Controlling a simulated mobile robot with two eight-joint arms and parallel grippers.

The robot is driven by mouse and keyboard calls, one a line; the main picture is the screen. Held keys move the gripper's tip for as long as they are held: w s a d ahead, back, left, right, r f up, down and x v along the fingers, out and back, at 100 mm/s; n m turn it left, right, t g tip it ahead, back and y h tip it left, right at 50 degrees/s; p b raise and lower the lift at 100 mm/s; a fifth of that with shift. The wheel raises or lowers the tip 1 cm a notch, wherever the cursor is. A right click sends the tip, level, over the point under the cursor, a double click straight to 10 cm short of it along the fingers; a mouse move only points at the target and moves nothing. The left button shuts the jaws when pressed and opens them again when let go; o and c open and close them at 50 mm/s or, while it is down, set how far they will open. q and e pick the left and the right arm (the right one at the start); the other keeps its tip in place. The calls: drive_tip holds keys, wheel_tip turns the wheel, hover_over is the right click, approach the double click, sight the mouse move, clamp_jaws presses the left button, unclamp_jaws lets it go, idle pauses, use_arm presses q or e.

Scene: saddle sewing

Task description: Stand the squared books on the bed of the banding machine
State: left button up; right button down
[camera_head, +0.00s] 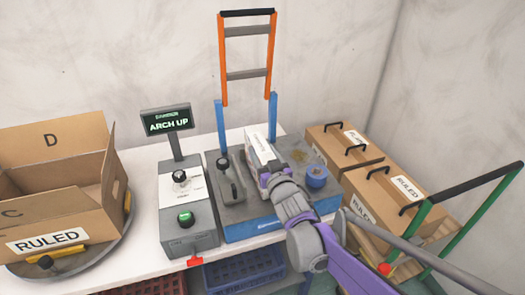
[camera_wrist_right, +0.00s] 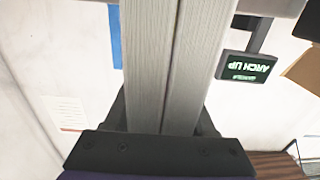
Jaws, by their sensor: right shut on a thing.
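The banding machine has a grey bed (camera_head: 235,213) with a blue front edge. Its orange arch (camera_head: 223,62) stands raised on blue posts. A white upright block with printing on its side, which looks like the squared books (camera_head: 262,150), stands over the bed between the posts. My right gripper (camera_head: 266,177) is shut on the near end of the books. I cannot tell whether their underside touches the bed. In the right wrist view two pale ridged faces (camera_wrist_right: 172,65) fill the middle, close together. My left gripper is not in view.
A control box (camera_head: 187,205) with a display reading ARCH UP (camera_head: 167,122) stands left of the machine. An open carton marked RULED (camera_head: 45,242) sits on a round plate at far left. A blue round thing (camera_head: 316,177) is on the bed's right side. Closed cartons (camera_head: 385,205) stand right.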

drive_tip(key=shift+c, duration=0.7)
unclamp_jaws()
drive_tip(key=s+d+f+m+g+h+p, duration=0.3)
drive_tip(key=s+d+g+h+p, duration=0.15)
drive_tip(key=s+d, duration=1.1)
drive_tip(key=s+f+g+p, duration=0.1)
drive_tip(key=s+f+g, duration=0.2)
drive_tip(key=s, duration=0.7)
drive_tip(key=s+d+f+g+h+p, duration=0.1)
drive_tip(key=s+f+g, duration=0.3)
drive_tip(key=s, duration=0.6)
drive_tip(key=shift+d+f+m+p, duration=0.15)
drive_tip(key=shift+m+p, duration=0.15)
drive_tip(key=shift+p, duration=0.3)
